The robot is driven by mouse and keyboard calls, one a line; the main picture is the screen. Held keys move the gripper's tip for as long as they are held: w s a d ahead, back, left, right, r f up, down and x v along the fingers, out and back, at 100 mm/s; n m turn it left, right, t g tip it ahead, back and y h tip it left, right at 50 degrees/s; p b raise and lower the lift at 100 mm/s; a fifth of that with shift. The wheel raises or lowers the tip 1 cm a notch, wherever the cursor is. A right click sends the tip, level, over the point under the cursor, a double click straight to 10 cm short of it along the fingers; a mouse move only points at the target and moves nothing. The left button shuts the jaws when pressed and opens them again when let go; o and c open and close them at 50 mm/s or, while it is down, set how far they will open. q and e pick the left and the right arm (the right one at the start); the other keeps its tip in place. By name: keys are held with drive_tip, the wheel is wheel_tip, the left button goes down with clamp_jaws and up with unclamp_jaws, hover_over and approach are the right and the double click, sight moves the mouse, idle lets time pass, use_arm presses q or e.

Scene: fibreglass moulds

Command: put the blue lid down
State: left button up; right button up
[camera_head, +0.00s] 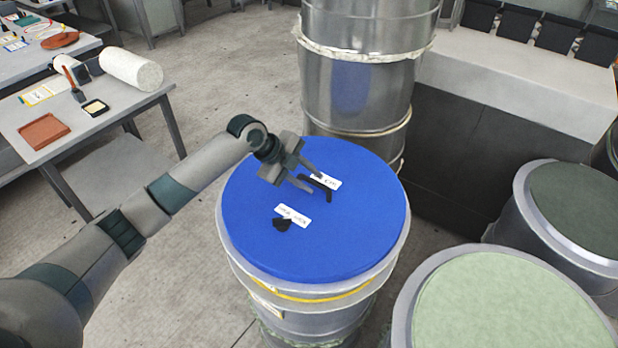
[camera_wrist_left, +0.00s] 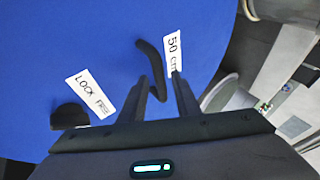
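The blue lid (camera_head: 250,230) lies flat on top of a metal drum (camera_head: 300,312) in the middle of the head view. It bears a dark handle (camera_head: 327,194), two white labels and a small black knob (camera_head: 282,225). My left gripper (camera_head: 316,181) is just above the lid at the handle, its two fingers apart. In the left wrist view the lid (camera_wrist_left: 70,35) fills the left side, and the bent handle (camera_wrist_left: 149,55) shows beyond and between the spread fingertips (camera_wrist_left: 160,77). I see no grip on the handle. My right gripper is not in view.
A tall metal drum stack (camera_head: 350,90) stands right behind the lid. A drum with a pale green top (camera_head: 500,305) and one with a dark green top (camera_head: 580,210) stand at the right. A work table (camera_head: 75,130) with tools is at the left. Open floor lies between.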

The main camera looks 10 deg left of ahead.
use_arm(q)
drive_tip(key=shift+a+r, duration=0.1)
drive_tip(key=shift+r, duration=0.05)
drive_tip(key=shift+s+a+r, duration=0.1)
drive_tip(key=shift+a+r, duration=0.05)
drive_tip(key=shift+r, duration=0.05)
drive_tip(key=b+v, duration=0.3)
drive_tip(key=v, duration=0.8)
drive_tip(key=shift+b, duration=0.3)
